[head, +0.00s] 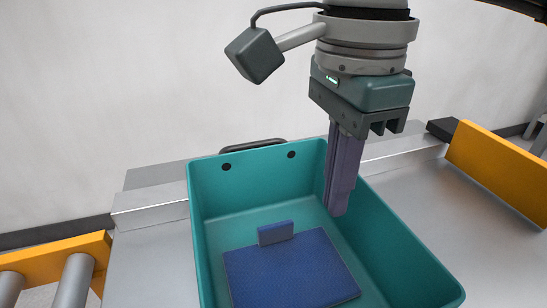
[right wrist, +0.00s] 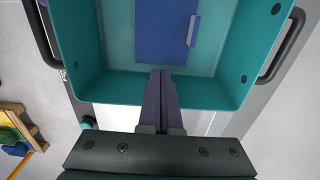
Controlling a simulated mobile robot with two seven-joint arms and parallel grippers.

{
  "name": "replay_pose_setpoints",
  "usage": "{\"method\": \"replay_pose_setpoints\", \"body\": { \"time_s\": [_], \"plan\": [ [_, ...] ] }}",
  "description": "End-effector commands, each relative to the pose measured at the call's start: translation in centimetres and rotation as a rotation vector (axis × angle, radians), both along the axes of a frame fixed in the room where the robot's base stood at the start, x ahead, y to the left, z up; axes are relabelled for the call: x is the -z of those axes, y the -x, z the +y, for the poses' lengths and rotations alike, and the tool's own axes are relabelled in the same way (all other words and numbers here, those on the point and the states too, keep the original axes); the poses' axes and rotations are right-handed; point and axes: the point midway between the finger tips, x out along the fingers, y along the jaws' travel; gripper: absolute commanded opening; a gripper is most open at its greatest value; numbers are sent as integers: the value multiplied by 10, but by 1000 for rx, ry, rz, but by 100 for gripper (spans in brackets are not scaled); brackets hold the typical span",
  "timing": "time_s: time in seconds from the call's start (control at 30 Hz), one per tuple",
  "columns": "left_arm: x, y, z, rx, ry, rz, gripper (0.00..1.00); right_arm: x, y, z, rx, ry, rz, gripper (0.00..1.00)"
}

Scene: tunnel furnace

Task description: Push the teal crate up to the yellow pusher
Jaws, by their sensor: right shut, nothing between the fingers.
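The teal crate (head: 258,166) stands open on a grey metal surface and also shows in the right wrist view (right wrist: 100,86). A flat blue panel (head: 290,272) with a small upright tab lies on its floor. A yellow panel (head: 500,172), which looks like the pusher, stands on the right of the surface, with a clear gap to the crate. My right gripper (head: 336,213) is shut and empty, pointing down at the crate's right wall. Its fingertips overlap that wall in both views; I cannot tell whether they touch it. My left gripper is not in view.
Bare metal (head: 440,215) lies between the crate and the yellow panel. A raised metal rail (head: 150,208) runs behind the crate. Rollers in a yellow frame (head: 85,250) are at the lower left. A dark block (head: 441,129) sits at the rail's right end.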

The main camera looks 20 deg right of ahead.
Motion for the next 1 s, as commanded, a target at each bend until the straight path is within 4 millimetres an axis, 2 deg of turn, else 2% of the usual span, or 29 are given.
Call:
{"method": "replay_pose_setpoints", "body": {
  "time_s": [0.47,0.53,0.7,1.0],
  "plan": [
    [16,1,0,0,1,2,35,96,2,2,-1,-5,5,0],
    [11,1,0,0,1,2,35,90,1,-14,4,-5,2,0],
    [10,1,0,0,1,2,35,90,0,-32,1,-5,2,0],
    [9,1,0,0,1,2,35,90,0,-38,-1,-7,2,0]
  ]
}}
